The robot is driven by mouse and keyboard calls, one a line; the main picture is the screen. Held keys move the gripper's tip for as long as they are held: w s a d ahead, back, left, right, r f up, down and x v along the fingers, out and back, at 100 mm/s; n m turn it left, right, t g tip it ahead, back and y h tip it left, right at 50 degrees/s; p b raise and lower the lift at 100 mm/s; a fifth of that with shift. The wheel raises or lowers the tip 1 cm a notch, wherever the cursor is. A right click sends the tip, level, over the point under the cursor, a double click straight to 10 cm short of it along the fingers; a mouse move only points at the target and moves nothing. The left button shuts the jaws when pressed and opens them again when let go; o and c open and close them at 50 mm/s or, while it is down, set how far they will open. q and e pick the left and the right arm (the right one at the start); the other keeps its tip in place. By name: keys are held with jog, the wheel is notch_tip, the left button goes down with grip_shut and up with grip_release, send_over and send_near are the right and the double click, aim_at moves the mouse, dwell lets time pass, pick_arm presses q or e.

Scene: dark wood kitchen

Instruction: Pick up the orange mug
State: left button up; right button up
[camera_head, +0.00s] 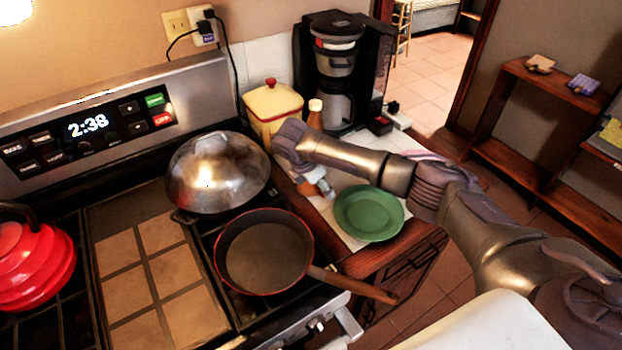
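I cannot make out an orange mug in the head view; my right arm hides part of the counter. My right arm comes in from the right and reaches over the counter. Its end, with my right gripper (322,186), is bent down behind the green plate (369,213), between the plate and the yellow canister (272,106). The fingers are small and partly hidden, so I cannot tell whether they are open or hold something. My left gripper is not in view.
An orange-brown bottle (315,115) stands beside the canister, near the coffee maker (340,75). On the stove are a red kettle (32,262), a domed metal lid (217,172) and a red-rimmed pan (262,258), whose handle sticks out over the front edge.

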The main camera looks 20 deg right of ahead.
jog(key=shift+x, duration=1)
jog(key=shift+d+f, duration=0.15)
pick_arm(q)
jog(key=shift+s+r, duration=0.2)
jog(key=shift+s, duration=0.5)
pick_arm(e)
grip_shut()
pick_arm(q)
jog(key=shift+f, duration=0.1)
pick_arm(e)
jog(key=shift+r, duration=0.2)
